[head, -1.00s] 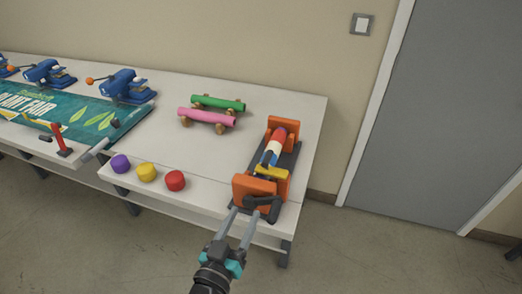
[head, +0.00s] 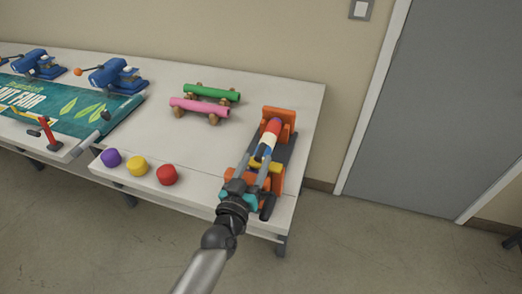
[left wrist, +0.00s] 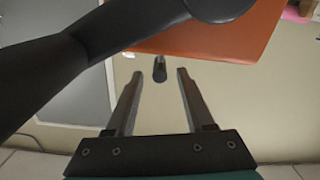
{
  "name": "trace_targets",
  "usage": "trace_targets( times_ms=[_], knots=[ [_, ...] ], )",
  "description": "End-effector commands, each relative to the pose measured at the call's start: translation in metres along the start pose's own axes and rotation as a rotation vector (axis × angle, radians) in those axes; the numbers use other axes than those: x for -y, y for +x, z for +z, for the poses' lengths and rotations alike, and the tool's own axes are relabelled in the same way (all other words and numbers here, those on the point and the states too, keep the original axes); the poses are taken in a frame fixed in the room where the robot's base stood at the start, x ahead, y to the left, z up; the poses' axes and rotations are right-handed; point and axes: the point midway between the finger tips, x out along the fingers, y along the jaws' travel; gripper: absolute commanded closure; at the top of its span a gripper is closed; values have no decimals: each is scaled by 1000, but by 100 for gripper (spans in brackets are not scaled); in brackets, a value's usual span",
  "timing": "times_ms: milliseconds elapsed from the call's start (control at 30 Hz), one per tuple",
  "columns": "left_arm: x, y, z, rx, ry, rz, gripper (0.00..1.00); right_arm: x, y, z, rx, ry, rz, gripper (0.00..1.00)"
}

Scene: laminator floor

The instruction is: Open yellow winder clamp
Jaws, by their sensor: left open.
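The winder stands at the right end of the table, with orange end plates (head: 280,117) and a red, white and blue roll (head: 269,137) between them. Its yellow clamp (head: 277,168) shows partly behind my left gripper (head: 257,158), which is open and over the winder's near end in the head view. In the left wrist view the open fingers (left wrist: 160,74) have nothing clamped between them. A small dark peg (left wrist: 159,69) shows just beyond and between the tips, below an orange plate (left wrist: 215,32). The yellow clamp is not visible there. My right gripper is not in view.
A black crank (left wrist: 55,75) crosses the left wrist view close to the fingers. Purple, yellow and red (head: 167,175) knobs line the table's front edge. Green (head: 212,93) and pink (head: 198,107) rolls lie on stands. Bare table lies left of the winder.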

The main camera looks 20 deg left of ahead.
Motion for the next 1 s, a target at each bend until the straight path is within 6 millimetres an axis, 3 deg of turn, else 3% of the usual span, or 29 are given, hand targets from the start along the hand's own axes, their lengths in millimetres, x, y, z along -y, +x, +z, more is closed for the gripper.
trace_targets(
  times_ms=[300, 733, 1000],
  knots=[
    [0, 40, 1, 0, 1, 0, 47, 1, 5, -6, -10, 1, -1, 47],
    [0, 48, 0, 1, 1, 0, 47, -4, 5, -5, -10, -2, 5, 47],
    [0, 47, 0, 1, 1, 0, 75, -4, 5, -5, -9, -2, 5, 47]
  ],
)
